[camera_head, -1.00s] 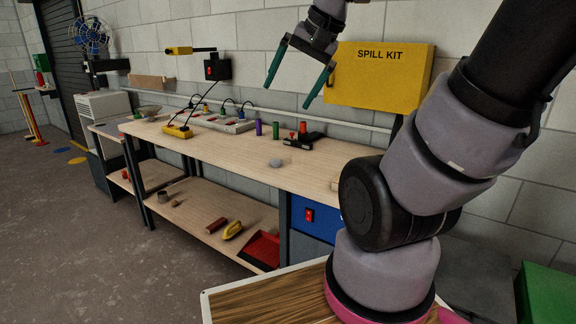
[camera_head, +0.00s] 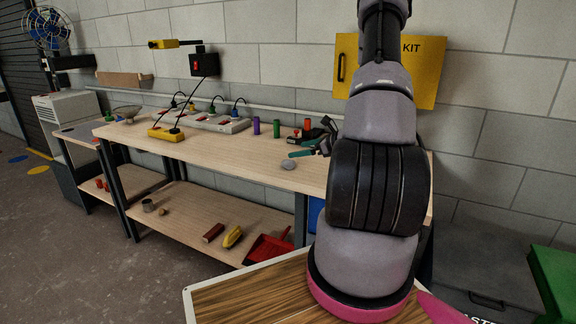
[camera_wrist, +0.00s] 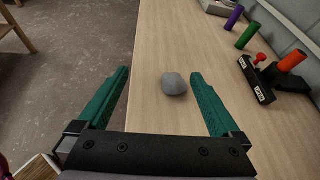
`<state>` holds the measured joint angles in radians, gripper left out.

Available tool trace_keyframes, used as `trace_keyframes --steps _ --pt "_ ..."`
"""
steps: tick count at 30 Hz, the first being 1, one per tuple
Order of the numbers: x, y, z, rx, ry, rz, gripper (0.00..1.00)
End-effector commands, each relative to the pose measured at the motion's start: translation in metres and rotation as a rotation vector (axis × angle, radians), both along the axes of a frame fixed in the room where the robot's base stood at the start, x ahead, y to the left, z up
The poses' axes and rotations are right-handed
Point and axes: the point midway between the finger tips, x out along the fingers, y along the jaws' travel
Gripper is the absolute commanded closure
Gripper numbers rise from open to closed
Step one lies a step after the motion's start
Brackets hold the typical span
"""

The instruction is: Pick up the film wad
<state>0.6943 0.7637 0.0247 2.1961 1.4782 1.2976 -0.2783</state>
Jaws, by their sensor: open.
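The film wad (camera_head: 288,165) is a small grey rounded lump lying on the light wooden workbench top (camera_head: 225,150), close to its front edge. In the wrist view the wad (camera_wrist: 174,84) shows between and just ahead of the two green fingertips, nearer the right finger. My gripper (camera_wrist: 158,75) is open and empty, with a finger on either side of the wad's line. In the head view my gripper (camera_head: 304,148) is low over the bench, just behind and right of the wad, partly hidden by my arm. Whether the fingers are level with the wad is hard to tell.
A purple cylinder (camera_head: 256,126), a green cylinder (camera_head: 277,128) and a black tool with an orange part (camera_head: 307,126) stand behind the wad. A power strip (camera_head: 215,123) lies further left. The lower shelf holds a red dustpan (camera_head: 268,248). The bench around the wad is clear.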

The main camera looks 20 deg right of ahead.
Motion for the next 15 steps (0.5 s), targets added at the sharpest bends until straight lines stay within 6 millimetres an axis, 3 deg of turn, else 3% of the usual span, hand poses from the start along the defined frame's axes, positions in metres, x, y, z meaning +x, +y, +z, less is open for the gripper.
trace_keyframes --steps 1,6,15 --pt "-0.002 -0.013 -0.019 0.032 0.016 -0.057 0.0" --pt "-0.003 -0.037 -0.049 0.079 0.035 -0.167 0.0" --pt "0.032 -0.025 -0.069 0.086 0.038 -0.182 0.0"
